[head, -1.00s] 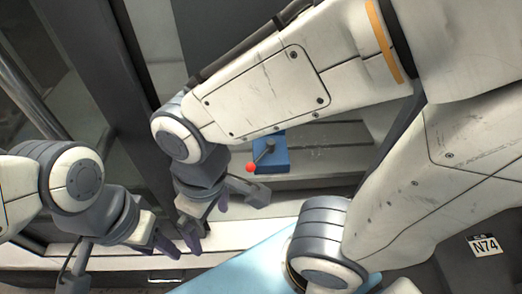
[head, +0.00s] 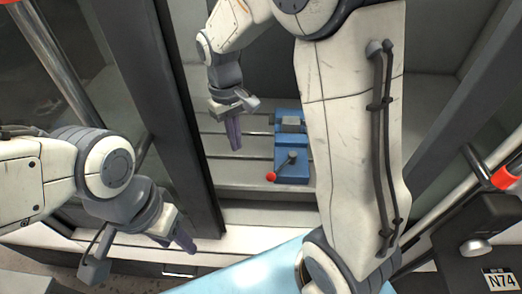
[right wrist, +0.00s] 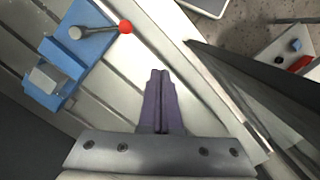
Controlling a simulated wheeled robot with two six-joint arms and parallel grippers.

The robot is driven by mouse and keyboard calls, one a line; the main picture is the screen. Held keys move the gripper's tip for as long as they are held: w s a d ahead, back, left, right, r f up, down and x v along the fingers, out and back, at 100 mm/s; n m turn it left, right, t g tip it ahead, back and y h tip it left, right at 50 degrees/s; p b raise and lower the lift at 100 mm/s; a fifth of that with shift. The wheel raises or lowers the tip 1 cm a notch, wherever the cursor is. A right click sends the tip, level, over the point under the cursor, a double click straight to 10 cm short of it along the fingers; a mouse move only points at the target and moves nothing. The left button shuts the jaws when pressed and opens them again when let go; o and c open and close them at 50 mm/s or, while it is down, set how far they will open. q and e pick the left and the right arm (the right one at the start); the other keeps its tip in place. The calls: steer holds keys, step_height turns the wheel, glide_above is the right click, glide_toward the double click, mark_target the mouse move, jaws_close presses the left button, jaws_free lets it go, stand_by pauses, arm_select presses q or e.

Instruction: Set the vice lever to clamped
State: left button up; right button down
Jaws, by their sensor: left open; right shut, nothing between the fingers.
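A blue vice (head: 291,165) stands on the slotted bed inside the machine. Its grey lever with a red ball end (head: 271,176) points to the lower left in the head view. In the right wrist view the vice (right wrist: 66,60) is at upper left and the red ball (right wrist: 126,26) reaches out to its right. My right gripper (head: 234,143) is shut and empty, left of the vice and apart from it. Its closed fingers (right wrist: 160,80) show in the right wrist view, below the ball. My left gripper (head: 182,238) is open, outside the machine at lower left.
The grey slotted bed (head: 235,172) is free around the vice. A dark door frame post (head: 175,120) stands between my left gripper and the machine inside. A light blue surface (head: 255,272) lies in front. A dark panel (head: 475,245) is at the right.

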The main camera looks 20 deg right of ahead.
mark_target(282, 167)
steer(key=w+d+f+m+g, duration=0.1)
steer(key=w+d+f, duration=0.1)
steer(key=w+d, duration=0.4)
steer(key=shift+d+p, duration=0.4)
steer(key=shift+d, duration=0.25)
steer(key=shift+f, duration=0.2)
steer(key=shift+s+d+f+p, duration=0.15)
steer(key=shift+s+f+p, duration=0.8)
steer(key=shift+f, duration=0.75)
steer(key=shift+s+d+f+p, duration=0.1)
steer(key=shift+s+f+p, duration=0.85)
steer(key=shift+f, duration=0.8)
steer(key=shift+s+d+f+p, duration=0.15)
steer(key=shift+s+f+p, duration=0.55)
steer(key=shift+s+f, duration=0.75)
steer(key=shift+w+f, duration=0.25)
steer(key=shift+w, duration=0.05)
steer(key=shift+s, duration=0.1)
